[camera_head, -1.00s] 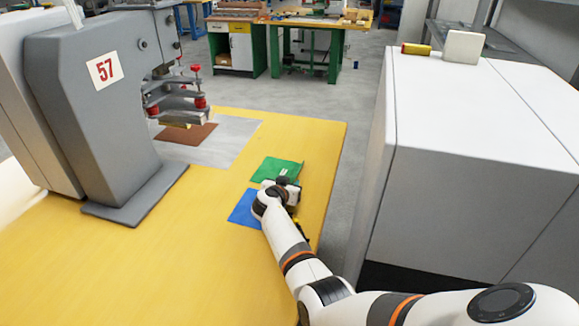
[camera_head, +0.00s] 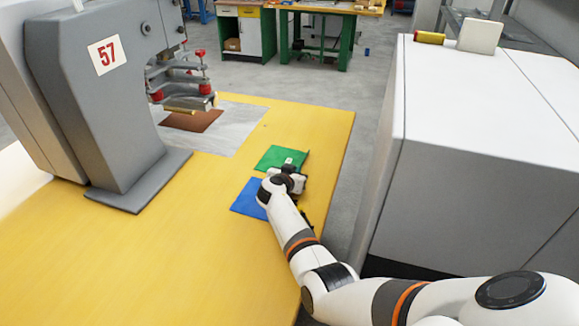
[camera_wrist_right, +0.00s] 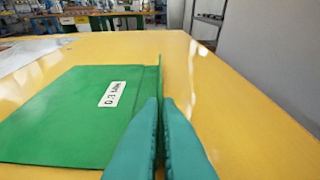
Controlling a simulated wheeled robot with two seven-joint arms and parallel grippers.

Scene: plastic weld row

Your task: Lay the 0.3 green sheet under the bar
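The green sheet (camera_head: 276,157) lies flat near the table's right edge. In the right wrist view it (camera_wrist_right: 60,115) bears a white label reading 0.3, and a thin upright lip runs along its right side. My right gripper (camera_wrist_right: 160,100) has its two teal fingers close together, one on each side of that lip, shut on it. In the head view my right gripper (camera_head: 300,163) is at the sheet's right side, partly hidden by my wrist. The bar (camera_head: 190,103) is on the grey machine, above a brown sheet (camera_head: 200,121). My left gripper is not in view.
A blue sheet (camera_head: 246,197) lies nearer on the yellow table (camera_head: 180,260), partly behind my right wrist. The grey machine marked 57 (camera_head: 85,110) stands at the left. A pale plate (camera_head: 233,128) lies under the brown sheet. A white cabinet (camera_head: 480,150) stands right across a gap.

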